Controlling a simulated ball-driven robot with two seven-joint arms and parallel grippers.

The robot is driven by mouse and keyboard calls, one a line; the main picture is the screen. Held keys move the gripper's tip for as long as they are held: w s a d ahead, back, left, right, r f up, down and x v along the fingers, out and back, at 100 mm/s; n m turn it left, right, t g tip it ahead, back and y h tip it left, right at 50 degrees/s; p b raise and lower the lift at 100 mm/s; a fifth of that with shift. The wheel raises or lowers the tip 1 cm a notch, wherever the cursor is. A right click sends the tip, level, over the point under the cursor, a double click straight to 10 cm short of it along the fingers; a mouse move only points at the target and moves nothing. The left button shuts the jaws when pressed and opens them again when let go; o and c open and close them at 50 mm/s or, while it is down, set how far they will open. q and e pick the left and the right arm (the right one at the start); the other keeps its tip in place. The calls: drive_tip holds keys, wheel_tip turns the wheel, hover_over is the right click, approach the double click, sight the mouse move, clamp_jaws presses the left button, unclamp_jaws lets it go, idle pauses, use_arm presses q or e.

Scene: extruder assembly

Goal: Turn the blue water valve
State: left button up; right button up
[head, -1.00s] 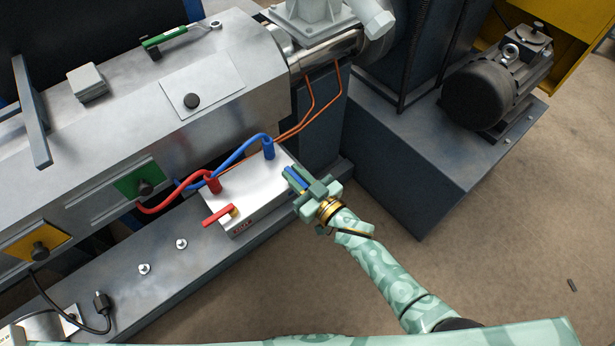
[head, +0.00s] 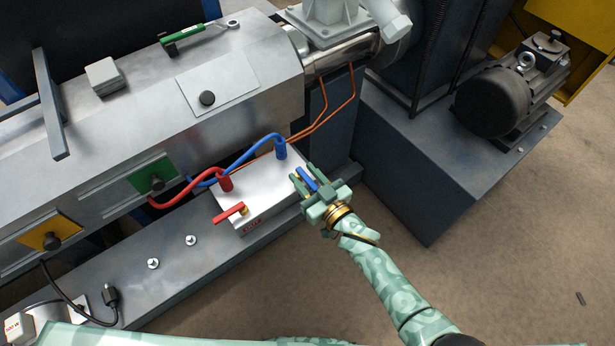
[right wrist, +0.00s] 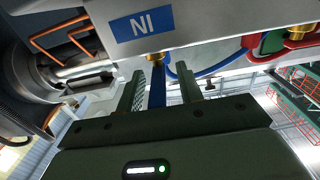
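The blue valve lever (head: 306,179) sticks out from the right end of a white valve box (head: 265,188). My right gripper (head: 310,181) is at that end, with its fingers on either side of the lever. In the right wrist view the blue lever (right wrist: 157,92) hangs from a brass fitting (right wrist: 156,57) between the two fingers (right wrist: 166,90). It is close to the left finger, and a gap shows to the right finger, so the gripper is open around it. Whether the left finger touches the lever is unclear. My left gripper is not in view.
A red lever (head: 230,212) is at the box's left end. Red (head: 190,200) and blue (head: 245,158) hoses rise from the box. The grey extruder body (head: 120,130) stands behind, and a motor (head: 495,100) on its base is at right.

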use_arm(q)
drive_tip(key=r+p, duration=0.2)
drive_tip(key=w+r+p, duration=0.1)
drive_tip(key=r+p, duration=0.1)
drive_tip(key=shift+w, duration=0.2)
use_arm(e)
drive_tip(key=v, duration=1.6)
drive_tip(key=shift+s+d, duration=0.1)
drive_tip(key=shift+s, duration=0.05)
